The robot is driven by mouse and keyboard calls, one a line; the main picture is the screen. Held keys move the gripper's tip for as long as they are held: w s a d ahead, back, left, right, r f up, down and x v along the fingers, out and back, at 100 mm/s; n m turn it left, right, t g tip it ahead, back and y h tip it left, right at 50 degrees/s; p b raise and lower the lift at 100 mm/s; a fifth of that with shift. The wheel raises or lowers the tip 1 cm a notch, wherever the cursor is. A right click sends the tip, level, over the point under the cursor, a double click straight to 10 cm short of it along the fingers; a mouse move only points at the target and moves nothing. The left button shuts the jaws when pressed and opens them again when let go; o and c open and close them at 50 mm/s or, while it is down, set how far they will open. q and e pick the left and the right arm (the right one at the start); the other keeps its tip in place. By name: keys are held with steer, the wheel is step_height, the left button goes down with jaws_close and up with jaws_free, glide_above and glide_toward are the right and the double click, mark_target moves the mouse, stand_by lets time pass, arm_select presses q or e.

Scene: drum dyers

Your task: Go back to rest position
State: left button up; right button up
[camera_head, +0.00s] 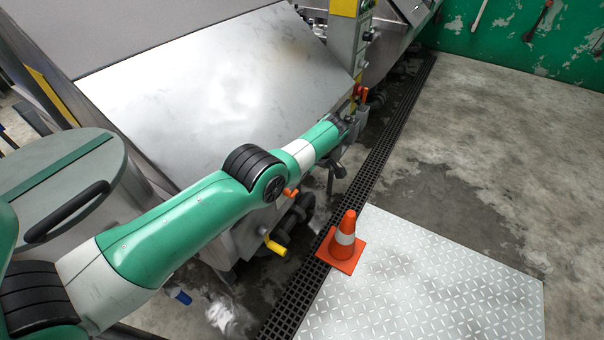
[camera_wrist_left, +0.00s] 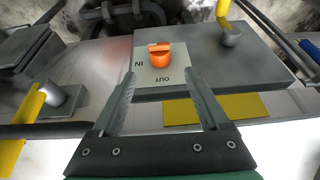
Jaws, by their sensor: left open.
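My left arm reaches from the left across the head view. Its gripper (camera_head: 350,122) is at the machine's far right corner, small and partly hidden there. In the left wrist view the two fingers (camera_wrist_left: 160,74) are open and apart, with nothing between them. The knob's handle lies roughly crosswise in that view. I cannot tell its exact distance from the fingers. My right gripper is in neither view.
The steel drum machine (camera_head: 215,95) stands under and beside my arm. Yellow (camera_head: 275,246) and blue (camera_head: 180,296) valve handles stick out low on its side. An orange traffic cone (camera_head: 344,240) stands by the floor grate (camera_head: 390,130). The concrete floor (camera_head: 490,140) to the right is open.

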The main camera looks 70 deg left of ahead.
arm_select(q)
steer(key=p+v, duration=0.1)
steer(key=v, duration=0.2)
steer(key=shift+p, duration=0.4)
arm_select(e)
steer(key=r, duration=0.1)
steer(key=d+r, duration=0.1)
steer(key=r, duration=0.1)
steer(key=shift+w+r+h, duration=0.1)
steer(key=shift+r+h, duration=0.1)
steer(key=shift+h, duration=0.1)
